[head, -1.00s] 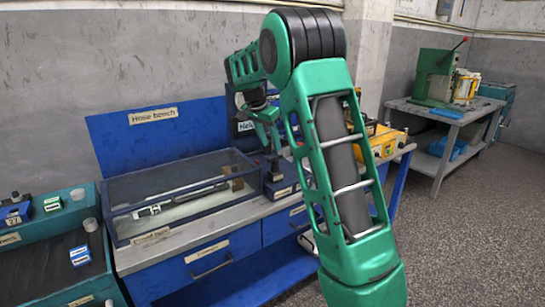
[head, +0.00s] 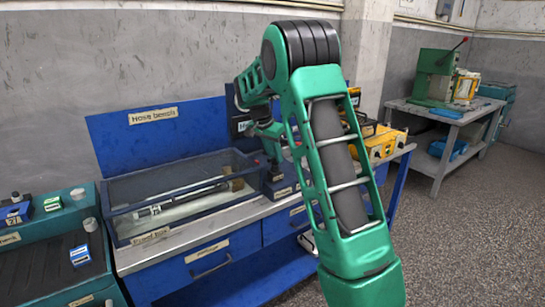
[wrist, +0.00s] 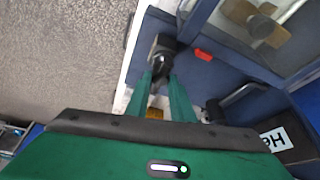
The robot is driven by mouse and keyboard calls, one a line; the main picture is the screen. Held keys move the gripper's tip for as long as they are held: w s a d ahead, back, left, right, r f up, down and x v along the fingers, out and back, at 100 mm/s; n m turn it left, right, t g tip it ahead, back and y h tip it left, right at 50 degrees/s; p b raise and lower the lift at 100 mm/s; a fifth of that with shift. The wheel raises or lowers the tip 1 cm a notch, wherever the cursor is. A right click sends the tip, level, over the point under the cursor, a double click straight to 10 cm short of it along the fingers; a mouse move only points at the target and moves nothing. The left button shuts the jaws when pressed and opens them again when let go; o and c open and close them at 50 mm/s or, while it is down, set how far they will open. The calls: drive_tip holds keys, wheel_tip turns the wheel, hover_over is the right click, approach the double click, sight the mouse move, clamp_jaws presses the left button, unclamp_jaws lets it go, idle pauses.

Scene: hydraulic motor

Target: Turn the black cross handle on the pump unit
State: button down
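In the wrist view, a black handle-like part (wrist: 163,48), probably the cross handle, stands just ahead of my fingertips. Its arms are hard to make out. My gripper (wrist: 161,84) shows as two green fingers with a gap between them; dark material shows in the gap at their tips. I cannot tell whether they touch it. A dark blue body with a red part (wrist: 203,55) lies beside it, likely the pump unit. In the head view my gripper (head: 268,134) is over the right end of the hose bench, partly hidden behind my arm, and the handle cannot be made out.
A glass-topped case (head: 185,190) is close left of my gripper on the bench. A black bar handle (wrist: 240,97) is right of my fingers in the wrist view. Yellow equipment (head: 384,142) stands right on the bench. Another table (head: 440,118) is farther right; the floor between is clear.

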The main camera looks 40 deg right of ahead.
drive_tip(key=shift+a+r+n, duration=0.1)
drive_tip(key=shift+n, duration=0.3)
drive_tip(key=n+t, duration=0.1)
drive_tip(key=n, duration=0.1)
drive_tip(key=shift+n, duration=0.4)
drive_tip(key=n, duration=0.2)
drive_tip(key=n+t+y, duration=0.1)
drive_tip(key=n, duration=0.1)
drive_tip(key=shift+n+t+y, duration=0.3)
drive_tip(key=n, duration=0.2)
drive_tip(key=n+y, duration=0.1)
drive_tip(key=n, duration=0.1)
drive_tip(key=shift+d+t+y, duration=0.2)
drive_tip(key=shift+t+y, duration=0.1)
drive_tip(key=shift+d+n+y, duration=0.1)
drive_tip(key=shift+n+y, duration=0.7)
drive_tip(key=shift+n, duration=1.5)
drive_tip(key=shift+r, duration=0.1)
drive_tip(key=c, duration=1.5)
unclamp_jaws()
drive_tip(key=shift+c, duration=0.2)
drive_tip(key=shift+s, duration=0.1)
